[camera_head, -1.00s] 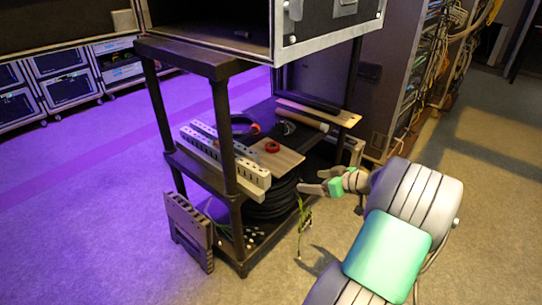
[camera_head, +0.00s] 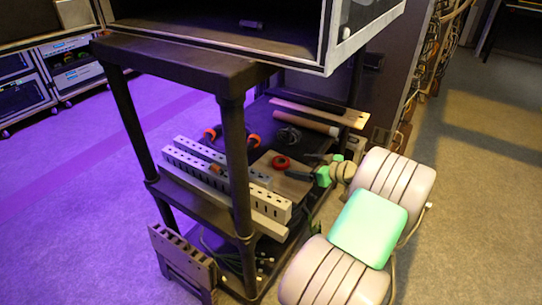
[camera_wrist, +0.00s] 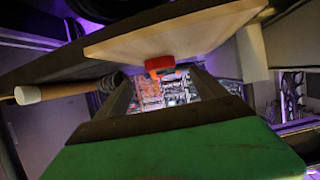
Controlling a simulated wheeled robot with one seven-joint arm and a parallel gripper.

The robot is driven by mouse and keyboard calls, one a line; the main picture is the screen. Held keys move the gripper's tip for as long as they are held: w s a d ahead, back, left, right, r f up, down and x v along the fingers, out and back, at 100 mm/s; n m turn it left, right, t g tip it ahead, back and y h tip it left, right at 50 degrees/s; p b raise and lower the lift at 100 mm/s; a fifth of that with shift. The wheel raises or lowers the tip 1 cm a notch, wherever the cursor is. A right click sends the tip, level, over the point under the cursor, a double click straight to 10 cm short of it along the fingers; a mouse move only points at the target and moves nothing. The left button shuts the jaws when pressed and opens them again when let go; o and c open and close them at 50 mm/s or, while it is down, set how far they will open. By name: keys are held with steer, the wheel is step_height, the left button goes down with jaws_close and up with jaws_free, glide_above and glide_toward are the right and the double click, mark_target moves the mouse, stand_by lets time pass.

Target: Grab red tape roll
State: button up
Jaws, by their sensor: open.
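The red tape roll (camera_head: 281,162) lies on a light wooden board (camera_head: 286,183) on the middle shelf of the black cart. In the wrist view the red roll (camera_wrist: 160,66) shows at the board's edge, ahead of and between my two fingers. My gripper (camera_head: 311,164) is open and empty, just right of the roll at the shelf's right side. In the wrist view its fingers (camera_wrist: 160,95) stand apart, with a gap between them and the roll.
Grey power strips (camera_head: 225,180) lie along the shelf's front left. Black-and-orange headphones (camera_head: 212,136) and a rolled tube (camera_head: 303,122) lie behind the roll. The cart's post (camera_head: 238,170) and the black case (camera_head: 225,30) above bound the shelf. Open floor lies right.

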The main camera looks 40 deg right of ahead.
mark_target(282, 161)
steer(key=x, duration=0.2)
steer(key=b+x, duration=0.1)
steer(key=x, duration=0.2)
steer(key=b+x, duration=0.1)
steer(key=x, duration=0.1)
steer(key=shift+w+a+r, duration=0.1)
steer(key=shift+w, duration=0.35)
steer(key=shift+c, duration=0.2)
steer(key=shift+s, duration=0.1)
steer(key=c, duration=1.4)
